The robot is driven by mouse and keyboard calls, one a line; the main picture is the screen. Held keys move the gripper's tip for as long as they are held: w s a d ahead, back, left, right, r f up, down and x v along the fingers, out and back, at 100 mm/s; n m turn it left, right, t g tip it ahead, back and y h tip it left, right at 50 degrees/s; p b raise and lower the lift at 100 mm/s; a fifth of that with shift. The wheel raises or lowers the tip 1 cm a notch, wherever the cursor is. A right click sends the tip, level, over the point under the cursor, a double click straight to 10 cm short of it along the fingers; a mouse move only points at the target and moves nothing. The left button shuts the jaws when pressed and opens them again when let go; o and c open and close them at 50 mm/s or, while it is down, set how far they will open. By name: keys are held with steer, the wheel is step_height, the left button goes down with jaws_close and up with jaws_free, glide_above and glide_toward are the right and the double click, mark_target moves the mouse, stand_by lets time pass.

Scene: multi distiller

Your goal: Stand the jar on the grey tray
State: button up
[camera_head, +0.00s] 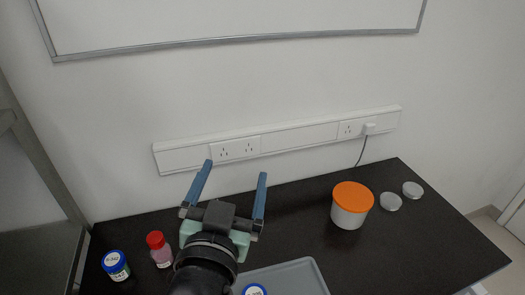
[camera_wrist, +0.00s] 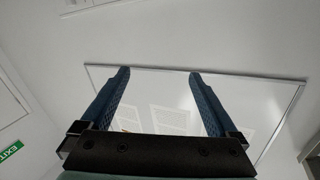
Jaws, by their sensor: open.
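The grey tray (camera_head: 297,277) lies at the front edge of the dark table, cut off by the picture's bottom. A white jar with an orange lid (camera_head: 350,206) stands upright on the table, to the right of the tray and apart from it. A small blue-lidded jar (camera_head: 254,290) shows at the tray's left part, mostly cut off by the bottom edge. Another blue-lidded jar (camera_head: 115,265) stands at the front left. My gripper (camera_head: 235,170) is open and empty, raised with its fingers pointing up toward the wall. In the wrist view its fingers (camera_wrist: 159,73) are spread with nothing between them.
A red-capped bottle (camera_head: 158,249) stands left of my arm. Two clear round dishes (camera_head: 391,201) (camera_head: 413,189) lie right of the orange-lidded jar. A socket strip (camera_head: 290,137) runs along the wall behind, with a plugged-in cable. The table (camera_head: 430,240) is bare at the front right.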

steer(key=s+d+r+n+t, duration=0.1)
steer(key=s+r+t, duration=0.2)
steer(key=r, duration=0.7)
steer(key=s+d+r+n+t+y, duration=0.1)
steer(key=s+d+r+t, duration=0.1)
steer(key=r, duration=0.9)
steer(key=s+d+r+n+t, duration=0.1)
steer(key=s+r+t, duration=0.3)
steer(key=r, duration=0.7)
steer(key=shift+s+d+r+t+y, duration=0.15)
steer(key=shift+s+d+t+y, duration=0.25)
steer(key=shift+s, duration=0.5)
steer(key=shift+o, duration=0.4)
